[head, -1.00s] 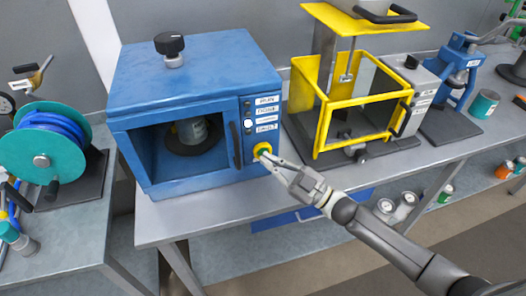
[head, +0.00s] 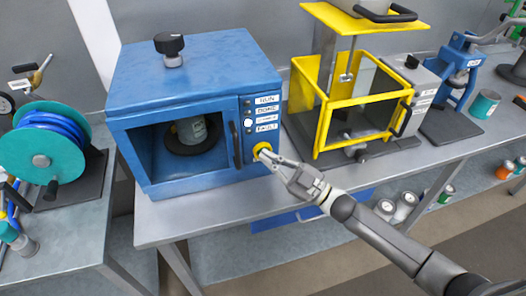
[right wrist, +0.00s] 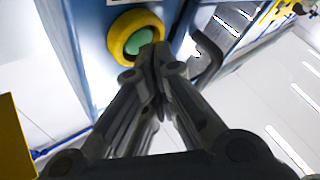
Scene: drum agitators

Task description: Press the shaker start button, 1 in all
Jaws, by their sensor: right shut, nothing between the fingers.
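The blue shaker cabinet (head: 190,75) stands on the bench with a can (head: 192,130) inside its open-fronted chamber. Its start button, a green cap in a yellow ring (head: 260,147), is low on the right side of the front panel. In the right wrist view the green cap (right wrist: 138,40) shows just beyond my fingertips. My right gripper (head: 268,154) is shut and empty, its tips at the button. I cannot tell whether they touch the cap, which the tips mostly hide in the head view. My left gripper is not in view.
A yellow-framed cage (head: 365,98) stands right of the cabinet, near my right arm. A teal hose reel (head: 40,158) stands on the left bench. Several cans sit low beneath the bench on the right. The grey bench front (head: 200,222) is clear.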

